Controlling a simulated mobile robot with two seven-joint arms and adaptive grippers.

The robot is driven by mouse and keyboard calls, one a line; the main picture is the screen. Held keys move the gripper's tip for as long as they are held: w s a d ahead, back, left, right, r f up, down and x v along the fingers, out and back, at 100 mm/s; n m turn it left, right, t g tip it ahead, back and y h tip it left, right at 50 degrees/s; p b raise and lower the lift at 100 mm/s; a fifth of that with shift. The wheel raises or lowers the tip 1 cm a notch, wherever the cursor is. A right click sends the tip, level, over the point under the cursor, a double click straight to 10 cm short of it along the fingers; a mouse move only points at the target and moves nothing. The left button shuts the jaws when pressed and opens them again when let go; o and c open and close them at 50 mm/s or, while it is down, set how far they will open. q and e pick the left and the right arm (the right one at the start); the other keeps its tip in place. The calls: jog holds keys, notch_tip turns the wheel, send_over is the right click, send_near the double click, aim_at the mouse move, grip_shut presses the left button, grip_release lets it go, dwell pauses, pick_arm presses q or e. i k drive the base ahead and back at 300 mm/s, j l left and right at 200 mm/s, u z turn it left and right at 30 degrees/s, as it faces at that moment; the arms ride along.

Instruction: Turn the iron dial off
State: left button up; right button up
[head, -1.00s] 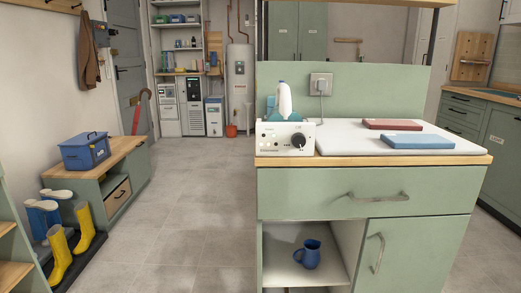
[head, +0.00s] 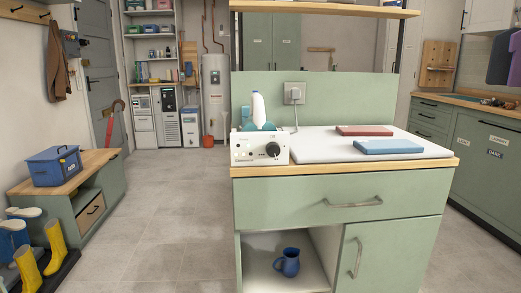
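The iron station (head: 259,148) is a white box with a black dial (head: 272,149) on the right of its front face. It stands at the left end of the green cabinet's top. The dial's setting is too small to read. The iron (head: 258,110), white with a teal part, rests upright on the station. A cord runs to a wall plug (head: 293,94) behind it. Neither of my grippers shows in the head view.
A white ironing pad (head: 330,150) carries a folded red towel (head: 364,130) and a folded blue towel (head: 388,146). A blue mug (head: 288,262) sits in the open shelf below. A bench (head: 100,170) and yellow boots (head: 54,250) stand at left. The tiled floor (head: 165,215) between is clear.

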aim_at(272, 149)
jog(key=i+l, duration=0.2)
jog(key=l, duration=0.15)
jog(key=i+l, duration=0.2)
jog(key=l, duration=0.6)
jog(key=i+l+u, duration=0.1)
jog(key=l, duration=0.5)
